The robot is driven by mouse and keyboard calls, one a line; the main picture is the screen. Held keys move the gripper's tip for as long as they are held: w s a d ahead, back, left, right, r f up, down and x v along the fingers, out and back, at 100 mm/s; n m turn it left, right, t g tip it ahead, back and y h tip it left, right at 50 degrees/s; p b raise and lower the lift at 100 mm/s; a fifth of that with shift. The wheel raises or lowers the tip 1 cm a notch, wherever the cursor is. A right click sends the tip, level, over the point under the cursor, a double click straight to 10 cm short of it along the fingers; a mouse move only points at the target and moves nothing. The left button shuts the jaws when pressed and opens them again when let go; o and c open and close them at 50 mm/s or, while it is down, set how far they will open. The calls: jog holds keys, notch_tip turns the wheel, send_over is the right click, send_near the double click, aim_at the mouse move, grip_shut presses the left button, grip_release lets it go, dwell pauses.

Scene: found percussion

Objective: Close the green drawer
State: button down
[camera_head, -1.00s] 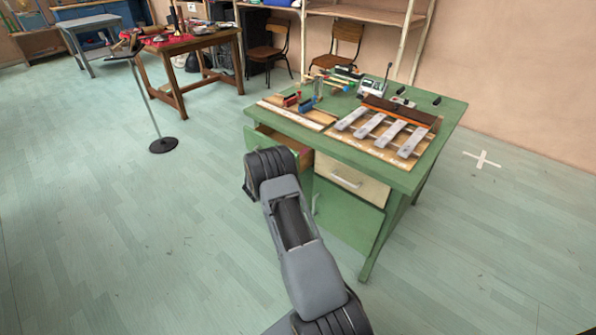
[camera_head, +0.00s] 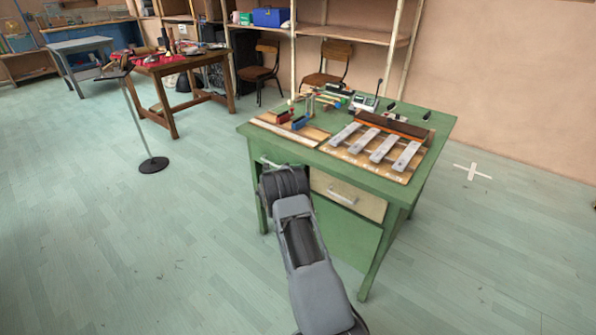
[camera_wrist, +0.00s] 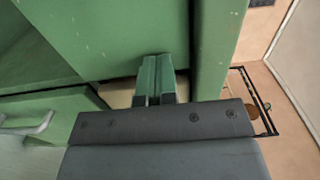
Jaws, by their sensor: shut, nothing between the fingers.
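The green drawer (camera_head: 272,155) is at the upper left of the green desk's front in the head view. In the head view the fingers are hidden behind my wrist.
The desk (camera_head: 374,178) carries a xylophone-like instrument (camera_head: 375,143) and small tools. A cream drawer (camera_head: 366,203) and a green door lie right of my arm. A black stand (camera_head: 153,165) stands left on open floor.

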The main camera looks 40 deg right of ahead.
jog(key=shift+d+r, duration=0.25)
jog(key=shift+r, duration=0.15)
jog(key=p+v, duration=0.2)
jog(key=v, duration=1.2)
jog(key=shift+a+f+p, duration=0.3)
jog(key=shift+f+p, duration=0.05)
